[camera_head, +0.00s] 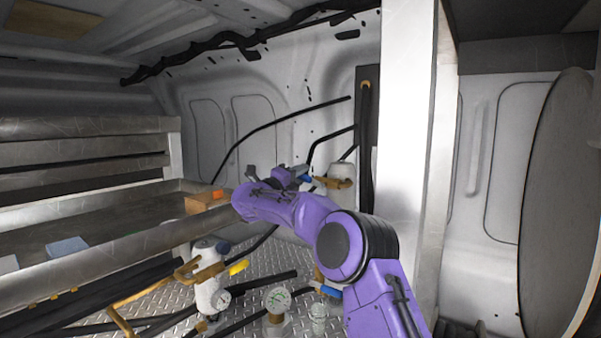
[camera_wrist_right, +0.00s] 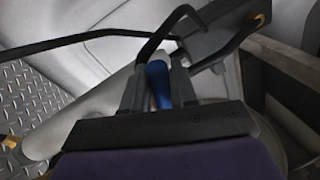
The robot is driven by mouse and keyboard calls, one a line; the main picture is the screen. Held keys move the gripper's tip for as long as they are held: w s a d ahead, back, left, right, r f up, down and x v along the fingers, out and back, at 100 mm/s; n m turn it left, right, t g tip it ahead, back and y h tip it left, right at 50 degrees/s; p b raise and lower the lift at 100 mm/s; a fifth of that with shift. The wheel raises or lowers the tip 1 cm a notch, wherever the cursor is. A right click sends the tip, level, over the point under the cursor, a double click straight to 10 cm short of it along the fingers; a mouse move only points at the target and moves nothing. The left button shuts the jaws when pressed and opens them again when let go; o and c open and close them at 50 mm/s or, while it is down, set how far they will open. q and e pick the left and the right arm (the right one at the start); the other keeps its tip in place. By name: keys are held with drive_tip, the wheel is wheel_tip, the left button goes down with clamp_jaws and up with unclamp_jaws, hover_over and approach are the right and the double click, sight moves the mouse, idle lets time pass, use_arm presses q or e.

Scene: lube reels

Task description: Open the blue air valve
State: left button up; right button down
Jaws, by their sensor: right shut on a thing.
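The blue air valve handle (camera_head: 307,179) shows as a small blue tip by a white fitting with a brass part (camera_head: 340,183), near the rear wall. My purple right arm reaches in from the lower right. My right gripper (camera_head: 299,172) is at the handle, its fingers partly hidden by my wrist. In the right wrist view the blue handle (camera_wrist_right: 158,84) stands between the two dark fingers of the right gripper (camera_wrist_right: 159,75), which are shut on it. I cannot tell the handle's exact angle. My left gripper is not in view.
A yellow-handled valve (camera_head: 238,267) and a pressure gauge (camera_head: 277,299) stand at the lower left of my arm. Another blue handle (camera_head: 331,291) is low beside my arm. A metal post (camera_head: 408,120) is close on the right. Metal shelves (camera_head: 85,160) fill the left. Black hoses cross the wall.

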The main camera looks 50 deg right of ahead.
drive_tip(key=shift+w+f+n+t, duration=0.1)
drive_tip(key=shift+f+n+t, duration=0.35)
drive_tip(key=shift+n, duration=0.7)
drive_tip(key=shift+w+f+n+t, duration=0.1)
drive_tip(key=shift+f+n+t, duration=0.15)
drive_tip(key=shift+f+n, duration=0.65)
drive_tip(key=shift+r+n, duration=0.15)
drive_tip(key=shift+n, duration=0.2)
drive_tip(key=c, duration=1)
unclamp_jaws()
drive_tip(key=shift+c, duration=0.2)
drive_tip(key=shift+a, duration=0.1)
drive_tip(key=a+f+b, duration=0.2)
drive_tip(key=a+b, duration=0.3)
drive_tip(key=a, duration=0.5)
drive_tip(key=shift+s, duration=0.2)
drive_tip(key=shift+f, duration=0.1)
drive_tip(key=shift+a, duration=0.1)
